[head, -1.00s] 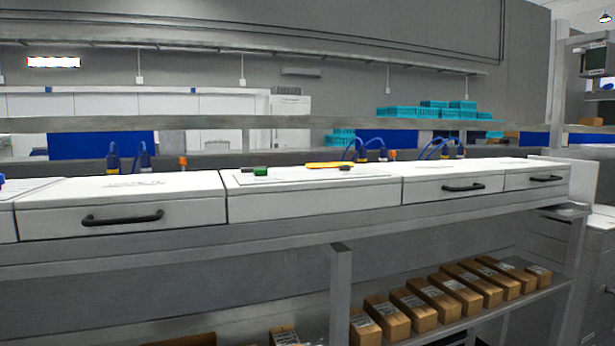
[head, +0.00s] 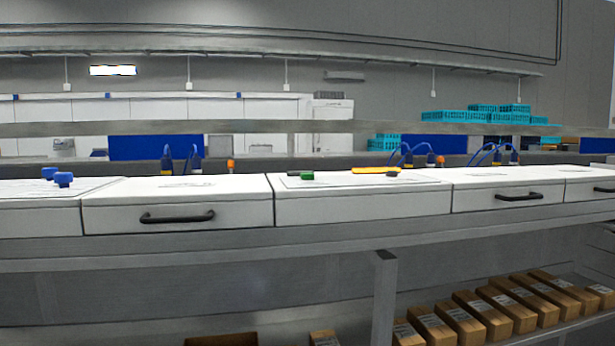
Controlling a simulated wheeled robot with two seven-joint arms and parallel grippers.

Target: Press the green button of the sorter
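The sorter looks like a row of white cabinets on a grey metal frame, with one white unit (head: 350,209) in the middle. The green button (head: 307,176) sits on that unit's top near its front left part, beside a small dark piece. A yellow piece (head: 376,170) lies farther back on the same top, with a small dark knob (head: 392,174) near it. Neither of my grippers shows in the head view, so their state and distance from the button are hidden.
White drawers with black handles (head: 177,217) flank the unit. Blue knobs (head: 63,179) stand at far left. Blue cables (head: 418,150) rise behind. Cardboard boxes (head: 510,308) line the lower shelf. A metal post (head: 385,300) stands below the front edge. Teal crates (head: 480,116) are at the back.

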